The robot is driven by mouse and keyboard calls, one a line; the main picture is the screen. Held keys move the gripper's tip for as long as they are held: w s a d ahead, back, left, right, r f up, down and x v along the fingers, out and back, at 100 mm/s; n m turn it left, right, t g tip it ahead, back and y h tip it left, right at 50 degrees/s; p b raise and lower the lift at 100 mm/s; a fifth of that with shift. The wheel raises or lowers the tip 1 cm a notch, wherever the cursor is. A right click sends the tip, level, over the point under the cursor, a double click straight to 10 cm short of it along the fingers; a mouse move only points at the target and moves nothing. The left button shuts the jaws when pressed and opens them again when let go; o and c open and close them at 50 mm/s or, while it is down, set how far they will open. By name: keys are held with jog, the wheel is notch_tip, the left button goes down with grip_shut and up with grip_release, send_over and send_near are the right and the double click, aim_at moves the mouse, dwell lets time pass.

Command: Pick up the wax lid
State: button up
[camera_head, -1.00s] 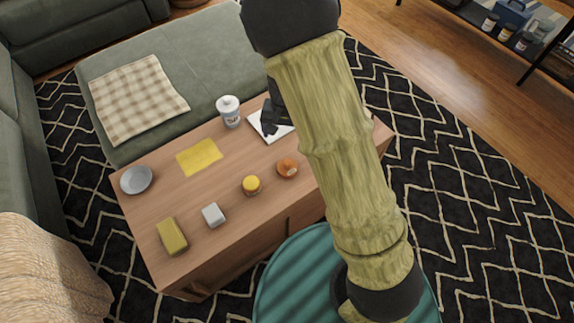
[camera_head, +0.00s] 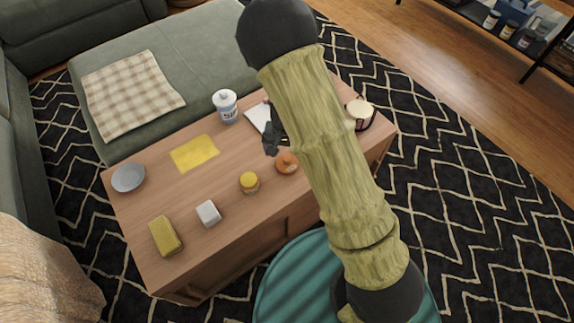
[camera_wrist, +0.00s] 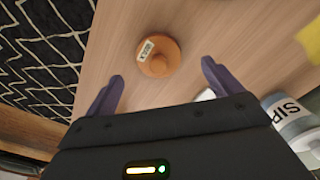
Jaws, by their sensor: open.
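The wax lid appears to be the round orange piece with a raised knob and a small label. It lies on the wooden table (camera_head: 225,222) near its middle (camera_head: 286,167). In the wrist view the lid (camera_wrist: 150,66) is ahead of my gripper, between the lines of the two fingers. My gripper (camera_wrist: 162,72) is open and empty, its dark fingers spread apart. In the head view my gripper (camera_head: 271,147) is just behind and left of the lid, partly hidden by my arm. I cannot tell its exact height above the table.
A yellow-topped jar (camera_head: 249,183) stands left of the lid. A white canister (camera_head: 226,108) and a white flat item (camera_head: 258,116) are behind. A candle holder (camera_head: 360,113) stands right. A grey box (camera_head: 208,213), yellow block (camera_head: 165,237), yellow cloth (camera_head: 194,154) and bowl (camera_head: 128,178) are left.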

aim_at(287, 158)
jog(key=shift+f, duration=0.15)
jog(key=f+b, duration=0.1)
jog(key=f, duration=0.1)
jog(key=f+b, duration=0.2)
jog(key=f, duration=0.1)
jog(key=shift+w+d+f, duration=0.1)
jog(key=shift+d+f, duration=0.05)
jog(key=shift+d, duration=0.05)
dwell(0.5)
jog(key=c, duration=1.1)
jog(key=shift+o, duration=0.2)
jog(key=shift+r, duration=0.2)
notch_tip(287, 158, up, 10)
jog(key=p, duration=0.4)
jog(key=shift+p, duration=0.4)
jog(key=shift+f, duration=0.1)
